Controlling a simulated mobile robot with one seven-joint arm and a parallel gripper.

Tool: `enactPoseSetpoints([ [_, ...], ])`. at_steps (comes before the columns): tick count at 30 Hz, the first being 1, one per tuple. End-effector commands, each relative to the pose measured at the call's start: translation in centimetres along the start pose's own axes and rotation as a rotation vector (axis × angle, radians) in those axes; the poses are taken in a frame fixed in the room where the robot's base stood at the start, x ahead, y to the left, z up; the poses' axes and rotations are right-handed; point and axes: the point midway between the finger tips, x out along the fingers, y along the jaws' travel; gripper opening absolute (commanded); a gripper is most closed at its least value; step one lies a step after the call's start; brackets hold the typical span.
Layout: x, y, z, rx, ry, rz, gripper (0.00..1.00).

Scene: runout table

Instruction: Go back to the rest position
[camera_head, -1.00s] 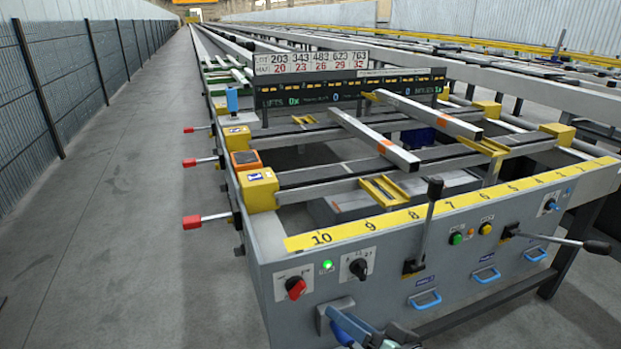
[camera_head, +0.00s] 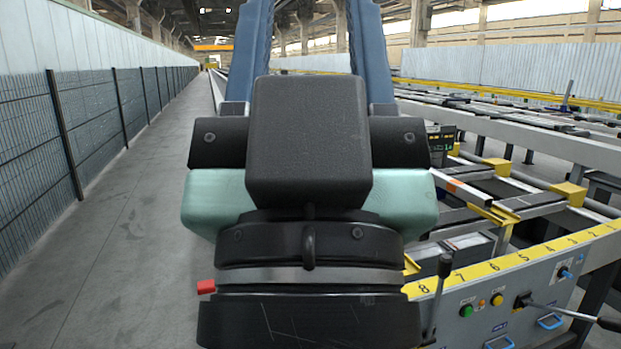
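My gripper (camera_head: 308,35) fills the middle of the head view, close to the camera and pointing up. Its two blue fingers stand wide apart with nothing visible between them. The fingertips reach the top edge of the picture. The black wrist and pale green gripper body hide the left part of the runout table (camera_head: 590,255), including most of its display board.
The table's control panel (camera_head: 535,295) with levers and buttons is at lower right. A red handle end (camera_head: 206,287) shows left of my wrist. The grey walkway (camera_head: 130,220) on the left is clear, beside a mesh fence (camera_head: 35,150).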

Motion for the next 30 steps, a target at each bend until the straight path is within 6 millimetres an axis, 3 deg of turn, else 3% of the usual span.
enactPoseSetpoints([
  [1, 2.5, 0.0, -2.3, 0.0, -0.002, 0.0, 0.49],
  [15, 12.7, 0.0, -11.7, 0.0, -0.006, -0.002, 0.49],
  [21, 14.7, 0.0, -13.5, 0.0, -0.006, -0.002, 0.49],
  [30, 14.8, 0.0, -13.6, 0.001, -0.006, -0.002, 0.49],
])
